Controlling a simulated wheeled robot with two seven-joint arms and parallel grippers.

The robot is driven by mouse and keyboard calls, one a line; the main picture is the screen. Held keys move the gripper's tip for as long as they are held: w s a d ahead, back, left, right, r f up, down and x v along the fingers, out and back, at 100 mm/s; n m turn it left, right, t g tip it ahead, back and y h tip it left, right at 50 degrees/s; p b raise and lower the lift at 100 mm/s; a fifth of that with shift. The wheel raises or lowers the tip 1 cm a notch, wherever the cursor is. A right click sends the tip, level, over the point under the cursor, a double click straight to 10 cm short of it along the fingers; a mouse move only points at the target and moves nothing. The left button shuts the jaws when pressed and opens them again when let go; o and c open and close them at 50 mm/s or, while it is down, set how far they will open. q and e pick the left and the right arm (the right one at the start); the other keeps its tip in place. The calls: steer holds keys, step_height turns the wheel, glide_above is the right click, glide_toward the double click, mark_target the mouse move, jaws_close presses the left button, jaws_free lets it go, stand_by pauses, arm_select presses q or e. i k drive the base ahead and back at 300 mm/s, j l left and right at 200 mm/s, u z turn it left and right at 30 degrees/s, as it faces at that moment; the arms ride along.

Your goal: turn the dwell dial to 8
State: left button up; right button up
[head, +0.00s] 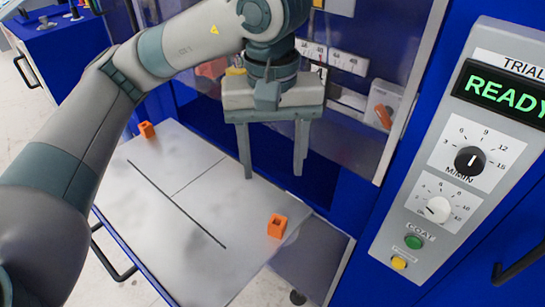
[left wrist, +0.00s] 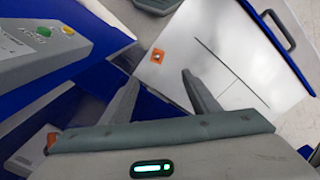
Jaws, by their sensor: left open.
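The control panel (head: 460,160) stands at the right in the head view. Its upper dial, a black knob (head: 469,161), is marked M/MIN with a scale from 3 to 15. Its lower dial, a white knob (head: 438,209), has a scale that includes 8 and 12. No dwell label is readable, and I cannot tell the white knob's exact setting. My left gripper (head: 272,173) is open and empty, pointing down left of the panel and apart from both dials. Its open fingers also show in the left wrist view (left wrist: 159,82). My right gripper is not in view.
A green button (head: 413,242) and a yellow button (head: 399,263) sit below the dials. A READY display (head: 505,93) is above. A blue cabinet with glass stands behind.

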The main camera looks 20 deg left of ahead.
mark_target(438, 209)
steer(key=k+l, duration=0.25)
steer(key=k, duration=0.25)
steer(key=k+l, duration=0.2)
steer(key=k, duration=0.25)
steer(key=k+l, duration=0.25)
steer(key=k, duration=0.25)
